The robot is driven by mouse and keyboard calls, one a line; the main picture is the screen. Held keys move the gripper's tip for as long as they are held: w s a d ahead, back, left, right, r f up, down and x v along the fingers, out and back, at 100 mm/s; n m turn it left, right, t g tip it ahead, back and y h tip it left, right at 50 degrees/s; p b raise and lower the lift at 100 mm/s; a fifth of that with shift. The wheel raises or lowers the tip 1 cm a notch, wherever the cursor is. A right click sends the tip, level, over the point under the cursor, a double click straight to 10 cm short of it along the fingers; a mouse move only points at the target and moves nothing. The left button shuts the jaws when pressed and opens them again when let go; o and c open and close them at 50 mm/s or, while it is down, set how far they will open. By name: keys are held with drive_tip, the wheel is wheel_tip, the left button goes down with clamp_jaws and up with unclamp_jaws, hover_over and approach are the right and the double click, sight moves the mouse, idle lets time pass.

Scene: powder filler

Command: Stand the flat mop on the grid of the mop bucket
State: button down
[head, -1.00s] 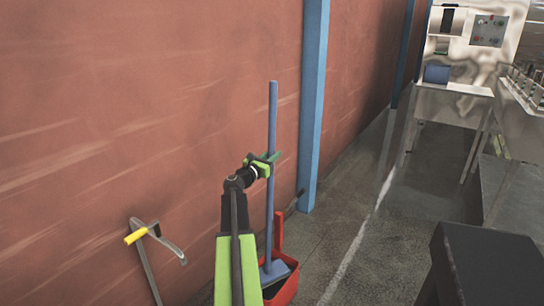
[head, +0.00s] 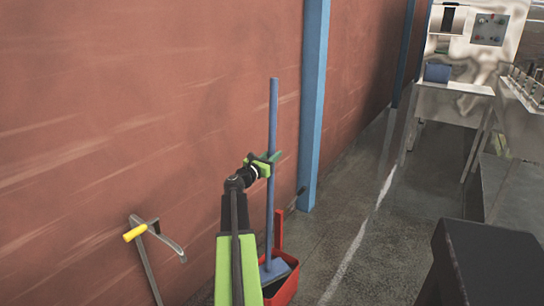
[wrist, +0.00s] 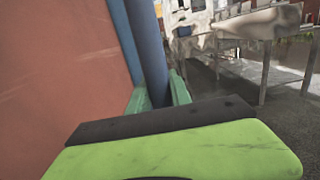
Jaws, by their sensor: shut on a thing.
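The flat mop is a long blue pole (head: 272,130) with a blue head (head: 272,268) at its lower end. It stands nearly upright in the head view. The mop bucket (head: 289,283) is red with a dark inside or grid and stands on the floor by the wall; the mop head shows over its left part. I cannot tell whether the head touches the grid. My gripper (head: 264,165) is shut on the pole around its middle. In the wrist view the pole (wrist: 150,50) stands between the green fingers (wrist: 157,97). My arm hides part of the bucket's left side.
A brick-red wall (head: 150,100) with a blue post (head: 315,110) runs behind the mop. A tool with a yellow handle (head: 135,233) leans at the left. A black stool or table (head: 490,265) stands at the right front. The floor (head: 375,240) between is clear.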

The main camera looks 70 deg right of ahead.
drive_tip(key=shift+f+b, duration=0.4)
drive_tip(key=shift+f, duration=0.2)
drive_tip(key=c, duration=1.6)
unclamp_jaws()
drive_tip(key=shift+o, duration=1.3)
drive_tip(key=shift+w+d+f, duration=0.1)
drive_tip(key=shift+o, duration=1.2)
drive_tip(key=b+v, duration=0.1)
drive_tip(key=v, duration=1.6)
drive_tip(key=shift+a, duration=0.3)
